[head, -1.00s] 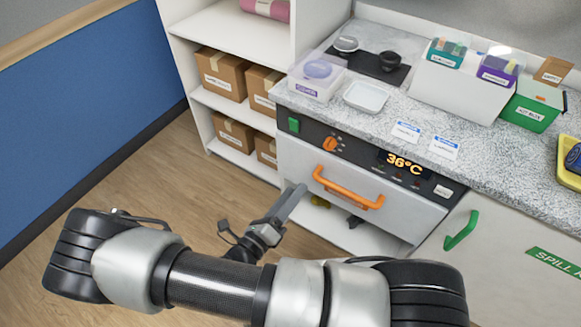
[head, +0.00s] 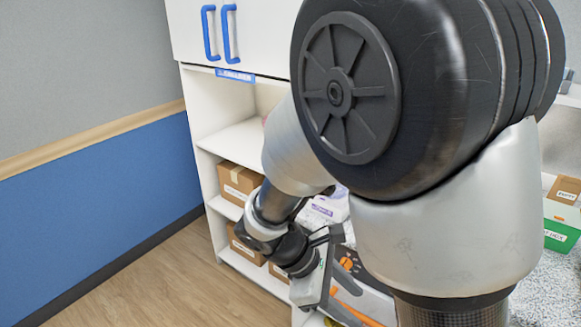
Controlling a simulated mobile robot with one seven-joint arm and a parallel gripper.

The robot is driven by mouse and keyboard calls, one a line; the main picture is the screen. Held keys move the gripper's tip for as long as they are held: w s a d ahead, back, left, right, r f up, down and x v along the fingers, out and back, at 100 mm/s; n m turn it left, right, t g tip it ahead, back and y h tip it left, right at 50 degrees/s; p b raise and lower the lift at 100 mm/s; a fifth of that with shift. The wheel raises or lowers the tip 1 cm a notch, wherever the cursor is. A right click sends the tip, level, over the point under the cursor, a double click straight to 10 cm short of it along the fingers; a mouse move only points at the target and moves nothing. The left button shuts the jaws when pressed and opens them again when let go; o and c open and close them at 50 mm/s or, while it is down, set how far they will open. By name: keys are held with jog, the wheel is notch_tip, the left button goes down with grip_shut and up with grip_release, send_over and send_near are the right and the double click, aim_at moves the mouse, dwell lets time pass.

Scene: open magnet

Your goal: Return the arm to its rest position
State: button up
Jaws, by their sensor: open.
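My arm fills the middle and right of the head view, with a large black joint and silver links close to the camera. My gripper (head: 309,288) is at the far end of the arm, low in the centre, pointing down. It is open, and I see nothing held in it. My arm hides most of the counter and the drawer front.
A white shelf unit (head: 205,180) with cardboard boxes (head: 238,182) stands left of my gripper. Blue-handled cabinet doors (head: 190,30) are above it. A green box (head: 562,226) sits on the speckled counter (head: 545,285) at right. The wood floor at lower left is clear.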

jog(key=s+r+m+t+y+p, duration=0.1)
jog(key=r+m+p, duration=0.3)
jog(key=r, duration=0.6)
jog(key=s+d+r+m+t+y+p, duration=0.1)
jog(key=s+r+m+t+y+p, duration=0.1)
jog(key=r+m, duration=0.4)
jog(key=s+d+r+m+t+y+p, duration=0.1)
jog(key=r+p, duration=0.6)
jog(key=r, duration=0.7)
jog(key=s+m+t+y, duration=0.1)
jog(key=m+t+y, duration=0.1)
jog(key=m+y, duration=0.1)
jog(key=shift+d+r+m+y, duration=0.3)
jog(key=shift+m+y, duration=0.1)
jog(key=shift+m, duration=0.2)
jog(key=shift+s, duration=0.1)
jog(key=shift+a, duration=0.1)
